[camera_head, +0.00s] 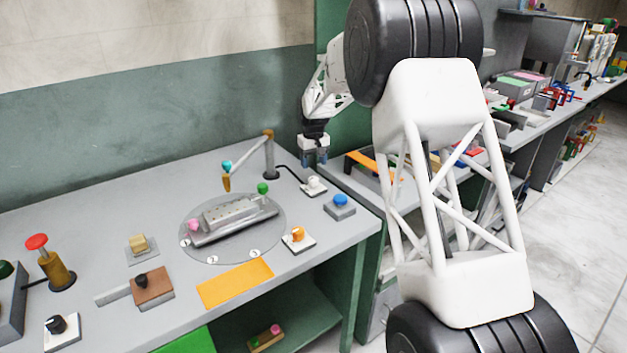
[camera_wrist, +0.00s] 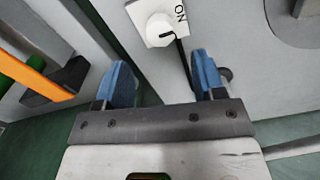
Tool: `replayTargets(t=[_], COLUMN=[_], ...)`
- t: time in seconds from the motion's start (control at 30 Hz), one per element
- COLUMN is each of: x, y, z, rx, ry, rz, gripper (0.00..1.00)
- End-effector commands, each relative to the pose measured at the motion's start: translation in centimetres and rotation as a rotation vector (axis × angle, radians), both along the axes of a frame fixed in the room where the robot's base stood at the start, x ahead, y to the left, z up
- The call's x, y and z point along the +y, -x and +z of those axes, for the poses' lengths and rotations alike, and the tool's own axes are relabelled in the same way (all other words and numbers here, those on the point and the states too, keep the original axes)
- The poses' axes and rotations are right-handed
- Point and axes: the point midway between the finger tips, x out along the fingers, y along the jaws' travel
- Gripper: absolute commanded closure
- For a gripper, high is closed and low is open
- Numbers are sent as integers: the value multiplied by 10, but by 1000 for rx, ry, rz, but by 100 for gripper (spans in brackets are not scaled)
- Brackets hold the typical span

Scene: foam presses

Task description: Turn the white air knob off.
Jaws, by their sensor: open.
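The white air knob (camera_head: 314,184) sits on a small white plate at the right back of the grey table. In the wrist view the knob (camera_wrist: 158,29) is at the top, on its plate with the letters "ON" beside it. A short black mark on the knob points to the right in that view; which setting it stands at I cannot tell for sure. My gripper (camera_head: 314,159) hangs just above and behind the knob. In the wrist view its blue-padded fingers (camera_wrist: 163,80) are apart with nothing between them, and the knob lies beyond their tips.
A black cable (camera_head: 290,174) runs from the knob's plate to a grey post (camera_head: 270,157). A blue button (camera_head: 340,201) and an orange knob (camera_head: 297,234) stand nearby. A round plate (camera_head: 222,252) bears a grey mould to the left. The table's right edge is close.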

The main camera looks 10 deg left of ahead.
Motion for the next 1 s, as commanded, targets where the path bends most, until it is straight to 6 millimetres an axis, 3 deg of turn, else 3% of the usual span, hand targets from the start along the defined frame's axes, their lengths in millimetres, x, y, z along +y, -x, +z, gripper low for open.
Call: replayTargets(t=[0.7, 1.0], x=[0, 0], y=[0, 0], z=[-69, -76], rx=[1, 0], ry=[1, 0], rz=[0, 0], gripper=[37, 37])
